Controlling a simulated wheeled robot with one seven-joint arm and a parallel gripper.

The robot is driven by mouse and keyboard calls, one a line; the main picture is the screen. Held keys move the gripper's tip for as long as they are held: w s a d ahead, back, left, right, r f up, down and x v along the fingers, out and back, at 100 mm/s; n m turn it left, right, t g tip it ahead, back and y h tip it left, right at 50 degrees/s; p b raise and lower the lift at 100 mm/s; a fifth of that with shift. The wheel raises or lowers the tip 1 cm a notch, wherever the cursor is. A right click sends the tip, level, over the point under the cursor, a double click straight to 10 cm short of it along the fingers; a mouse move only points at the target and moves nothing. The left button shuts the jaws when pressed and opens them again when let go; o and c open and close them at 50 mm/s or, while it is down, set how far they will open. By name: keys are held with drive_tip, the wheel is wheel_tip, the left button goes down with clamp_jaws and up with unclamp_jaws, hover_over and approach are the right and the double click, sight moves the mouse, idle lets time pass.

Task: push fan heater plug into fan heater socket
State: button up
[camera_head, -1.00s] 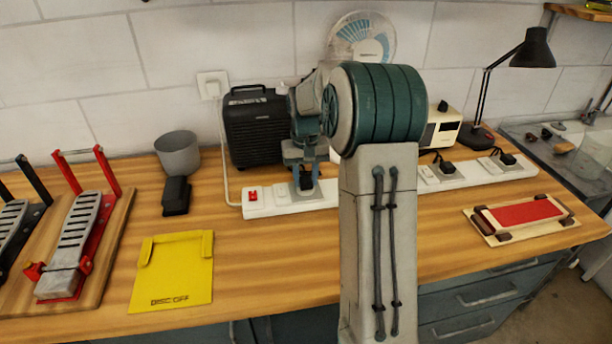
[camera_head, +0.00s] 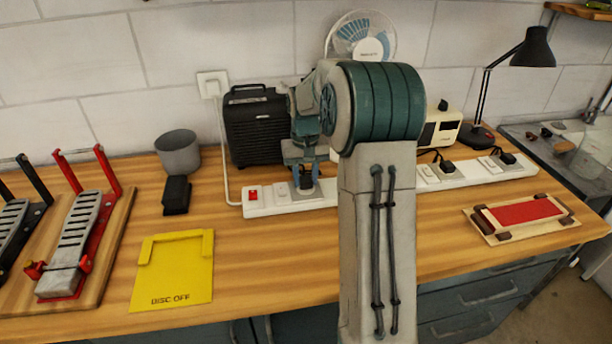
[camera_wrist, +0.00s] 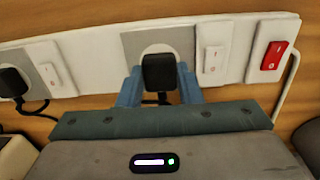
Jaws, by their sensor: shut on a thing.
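The black fan heater plug (camera_wrist: 159,72) is between the blue fingers of my gripper (camera_wrist: 158,86) in the wrist view. My gripper is shut on it. The plug is in front of the grey socket plate (camera_wrist: 132,42) on the white power strip, which I take as the fan heater socket. The plug covers the socket's holes, so I cannot tell how far its pins are in. In the head view my gripper (camera_head: 304,172) points down at the strip (camera_head: 268,209), and the plug (camera_head: 305,181) shows dark below the fingers.
Another black plug (camera_wrist: 12,82) sits farther along the strip. A black heater-like box (camera_head: 256,130) stands behind, against the wall.

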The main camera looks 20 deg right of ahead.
sight(305, 178)
drive_tip(key=shift+f+b, duration=0.3)
drive_tip(key=shift+f, duration=0.25)
idle(0.5)
drive_tip(key=o, duration=1.1)
drive_tip(key=shift+c, duration=0.2)
wheel_tip(305, 178, up, 14)
drive_tip(key=shift+w, duration=0.15)
drive_tip(key=shift+f, duration=0.1)
drive_tip(key=s+a+n+t, duration=0.1)
drive_tip(key=s+a, duration=0.6)
drive_tip(key=s, duration=0.5)
drive_tip(key=s+a+f+t, duration=0.1)
drive_tip(key=s+a+f, duration=0.1)
drive_tip(key=s, duration=0.5)
drive_tip(key=s+a+f+n+t, duration=0.1)
drive_tip(key=s+a+f, duration=0.1)
drive_tip(key=s+f, duration=0.3)
drive_tip(key=s, duration=0.3)
drive_tip(key=shift+s+a, duration=0.15)
drive_tip(key=shift+a, duration=0.15)
